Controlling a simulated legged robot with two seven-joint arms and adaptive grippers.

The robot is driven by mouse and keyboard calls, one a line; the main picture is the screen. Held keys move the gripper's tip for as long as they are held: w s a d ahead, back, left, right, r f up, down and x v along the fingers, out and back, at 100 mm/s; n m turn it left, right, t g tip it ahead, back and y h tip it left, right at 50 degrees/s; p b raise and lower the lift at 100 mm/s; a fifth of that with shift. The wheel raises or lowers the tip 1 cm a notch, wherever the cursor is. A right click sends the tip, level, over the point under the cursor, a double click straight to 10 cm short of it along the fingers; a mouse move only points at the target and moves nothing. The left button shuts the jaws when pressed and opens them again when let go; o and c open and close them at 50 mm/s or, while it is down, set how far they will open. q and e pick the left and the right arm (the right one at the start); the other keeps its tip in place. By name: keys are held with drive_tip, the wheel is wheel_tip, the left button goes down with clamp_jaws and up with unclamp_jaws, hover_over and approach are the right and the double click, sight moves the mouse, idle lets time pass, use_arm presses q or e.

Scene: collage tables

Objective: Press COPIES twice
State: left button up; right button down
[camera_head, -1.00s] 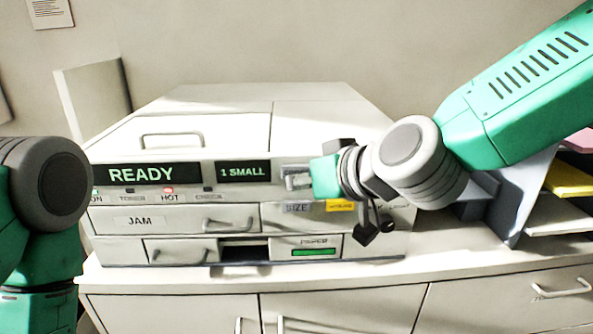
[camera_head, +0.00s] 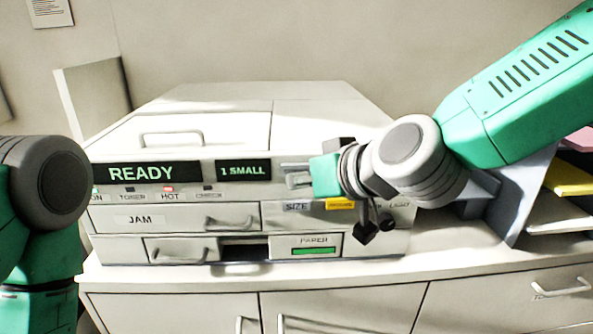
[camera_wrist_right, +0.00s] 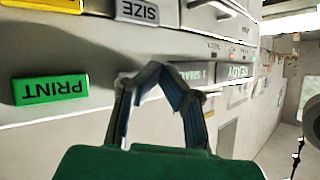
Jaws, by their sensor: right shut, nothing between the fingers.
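The pale copier (camera_head: 180,222) stands on the counter. Its displays read READY (camera_head: 140,173) and 1 SMALL (camera_head: 243,170). My right gripper (camera_wrist_right: 160,75) is shut and empty, its tips close to the copier's front panel; I cannot tell whether they touch. In the wrist view, upside down, the green PRINT button (camera_wrist_right: 50,88) lies left of the fingers and the grey SIZE button (camera_wrist_right: 137,12) lies above them. No COPIES label is readable; the gripper hides part of the panel. My left arm shows at the left edge, but its gripper is out of view.
A yellow button (camera_head: 340,205) sits right of SIZE, its label unreadable. Drawers, including JAM (camera_head: 140,219), have protruding handles. A paper rack (camera_head: 560,215) stands right of the copier, below my right arm. Counter space (camera_head: 450,262) at the front right is clear.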

drive_tip(key=shift+w, duration=0.1)
idle(0.3)
drive_tip(key=shift+w, duration=0.3)
drive_tip(key=shift+w+r+p, duration=0.1)
drive_tip(key=shift+w+p, duration=0.2)
drive_tip(key=shift+w, duration=0.15)
idle(0.6)
drive_tip(key=shift+s, duration=0.9)
drive_tip(key=s, duration=0.5)
idle(0.3)
idle(1.8)
